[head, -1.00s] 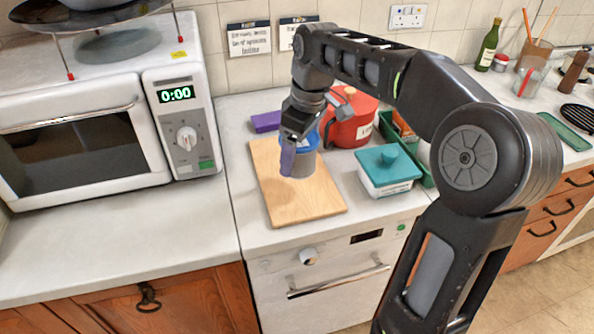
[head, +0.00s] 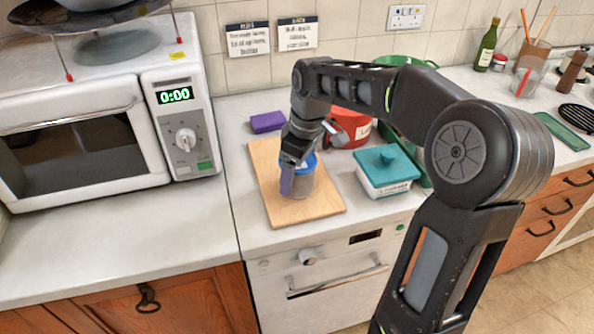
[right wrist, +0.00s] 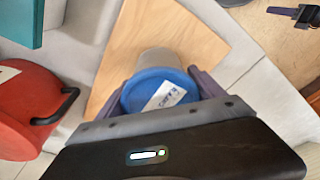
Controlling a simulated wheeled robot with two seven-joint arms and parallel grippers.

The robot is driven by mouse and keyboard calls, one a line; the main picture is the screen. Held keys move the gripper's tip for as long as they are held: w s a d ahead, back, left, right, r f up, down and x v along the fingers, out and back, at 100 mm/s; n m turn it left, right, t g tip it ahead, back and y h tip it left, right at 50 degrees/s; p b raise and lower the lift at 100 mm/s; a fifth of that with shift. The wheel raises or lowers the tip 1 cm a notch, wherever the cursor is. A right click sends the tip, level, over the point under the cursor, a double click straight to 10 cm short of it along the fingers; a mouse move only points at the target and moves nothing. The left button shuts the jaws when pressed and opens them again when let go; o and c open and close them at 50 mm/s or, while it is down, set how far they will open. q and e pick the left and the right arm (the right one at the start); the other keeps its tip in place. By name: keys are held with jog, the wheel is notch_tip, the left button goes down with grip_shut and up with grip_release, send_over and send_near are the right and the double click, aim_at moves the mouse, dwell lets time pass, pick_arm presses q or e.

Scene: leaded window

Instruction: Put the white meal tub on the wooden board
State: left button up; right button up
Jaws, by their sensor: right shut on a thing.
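A round pale grey-white tub with a blue lid (head: 305,181) is held upright over the wooden board (head: 286,213). My right gripper (head: 298,178) is shut on it, with a finger on either side just below the lid. In the right wrist view the lid (right wrist: 157,92) has a white label, and the board (right wrist: 178,32) lies beneath the tub. I cannot tell whether the tub's base touches the board.
A white tub with a teal lid (head: 388,171) stands right of the board. A red pot (head: 349,128) and a purple block (head: 267,122) are behind. A microwave (head: 185,110) stands left. The counter's front edge is close to the board.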

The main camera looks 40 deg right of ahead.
jog(key=shift+f, duration=0.1)
jog(key=o, duration=1.9)
jog(key=shift+r, duration=0.3)
jog(key=r, duration=0.6)
jog(key=s+r, duration=0.1)
jog(key=r, duration=0.2)
jog(key=shift+s+d, duration=0.1)
jog(key=shift+d, duration=0.2)
jog(key=shift+s+d+r+p, duration=0.15)
jog(key=shift+r+p, duration=0.2)
jog(key=shift+r, duration=0.3)
jog(key=shift+s+a+r+p, duration=0.1)
jog(key=shift+r+p, duration=0.25)
jog(key=shift+r, duration=0.3)
